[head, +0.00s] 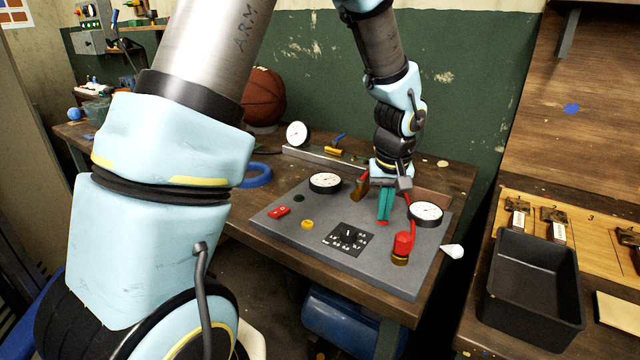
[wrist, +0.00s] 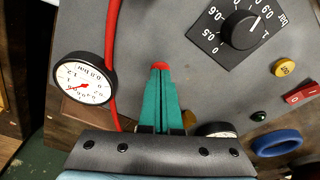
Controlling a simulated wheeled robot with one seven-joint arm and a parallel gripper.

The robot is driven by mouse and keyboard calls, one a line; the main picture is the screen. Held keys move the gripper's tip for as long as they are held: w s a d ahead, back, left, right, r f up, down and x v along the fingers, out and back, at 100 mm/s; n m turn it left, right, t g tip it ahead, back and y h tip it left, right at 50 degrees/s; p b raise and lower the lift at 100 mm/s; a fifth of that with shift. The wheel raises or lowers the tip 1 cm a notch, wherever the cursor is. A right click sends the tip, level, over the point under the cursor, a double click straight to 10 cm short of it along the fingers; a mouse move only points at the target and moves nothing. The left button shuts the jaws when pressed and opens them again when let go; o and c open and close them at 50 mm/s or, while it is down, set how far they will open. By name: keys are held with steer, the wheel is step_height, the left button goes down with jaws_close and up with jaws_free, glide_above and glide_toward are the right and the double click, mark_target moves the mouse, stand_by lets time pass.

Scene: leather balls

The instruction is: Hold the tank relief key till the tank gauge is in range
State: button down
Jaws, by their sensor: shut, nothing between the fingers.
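My gripper (head: 384,217) points down at the grey panel (head: 285,238), its green fingers shut together with nothing between them. A small red key (head: 383,223) sits at the fingertips; the wrist view shows its red top (wrist: 160,65) just past the gripper's tips (wrist: 160,71), partly covered. Contact looks likely, but I cannot tell whether it is pressed down. A round white gauge (head: 425,212) stands on the panel's right; it also shows in the wrist view (wrist: 84,80). Another gauge (head: 325,182) lies at the panel's back. I cannot read which is the tank's.
The panel also holds a black knob with a bar scale (head: 348,236), a yellow button (head: 307,224), a red switch (head: 279,212) and a red fitting with hose (head: 402,245). A third gauge (head: 298,134) stands behind. A black bin (head: 535,290) is at right.

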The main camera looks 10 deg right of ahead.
step_height(320, 180, up, 6)
steer(key=p, duration=0.4)
steer(key=shift+a, duration=0.1)
stand_by(1.0)
